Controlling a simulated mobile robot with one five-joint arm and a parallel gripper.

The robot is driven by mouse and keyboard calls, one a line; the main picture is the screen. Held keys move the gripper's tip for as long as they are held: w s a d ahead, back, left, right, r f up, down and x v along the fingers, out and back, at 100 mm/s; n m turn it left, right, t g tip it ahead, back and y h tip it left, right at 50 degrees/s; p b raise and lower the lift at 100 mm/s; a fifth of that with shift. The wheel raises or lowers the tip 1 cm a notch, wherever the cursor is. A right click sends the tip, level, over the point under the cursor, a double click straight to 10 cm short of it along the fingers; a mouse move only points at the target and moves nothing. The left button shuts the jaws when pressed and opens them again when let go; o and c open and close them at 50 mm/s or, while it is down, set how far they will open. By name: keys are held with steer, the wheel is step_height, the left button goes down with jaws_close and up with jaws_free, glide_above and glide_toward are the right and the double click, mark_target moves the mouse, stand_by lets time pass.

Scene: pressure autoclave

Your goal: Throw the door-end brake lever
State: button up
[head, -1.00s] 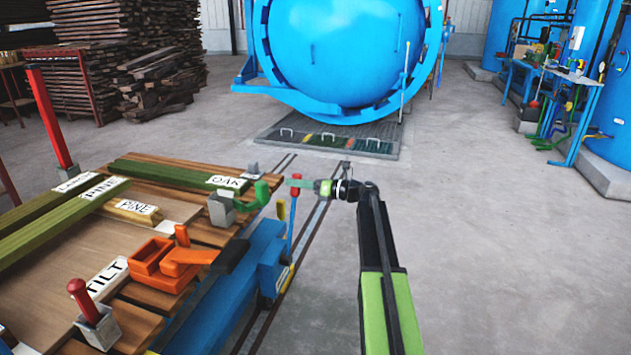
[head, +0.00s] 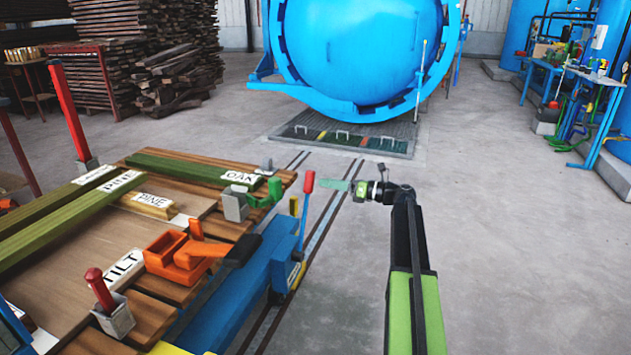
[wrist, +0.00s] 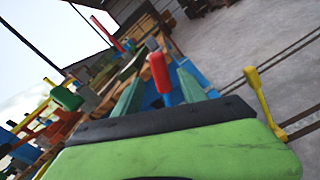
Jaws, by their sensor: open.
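A lever with a red grip (head: 308,182) and a blue stem stands nearly upright at the door end of the blue cart (head: 262,268). I take it for the brake lever. My gripper (head: 322,185) has its teal fingers just right of the red grip in the head view. In the wrist view the red grip (wrist: 159,72) shows between the two open fingers (wrist: 157,95), beyond their tips or level with them; I cannot tell which. Nothing is held. The lever's foot is hidden behind the gripper body in the wrist view.
A green handle (head: 262,196) and a short yellow post (head: 293,206) stand near the lever. Timbers, an orange clamp (head: 185,255) and a red-knobbed lever (head: 100,290) are on the cart. The blue autoclave (head: 360,50) is ahead.

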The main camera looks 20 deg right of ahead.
steer(key=v, duration=1)
steer(key=shift+r, duration=0.1)
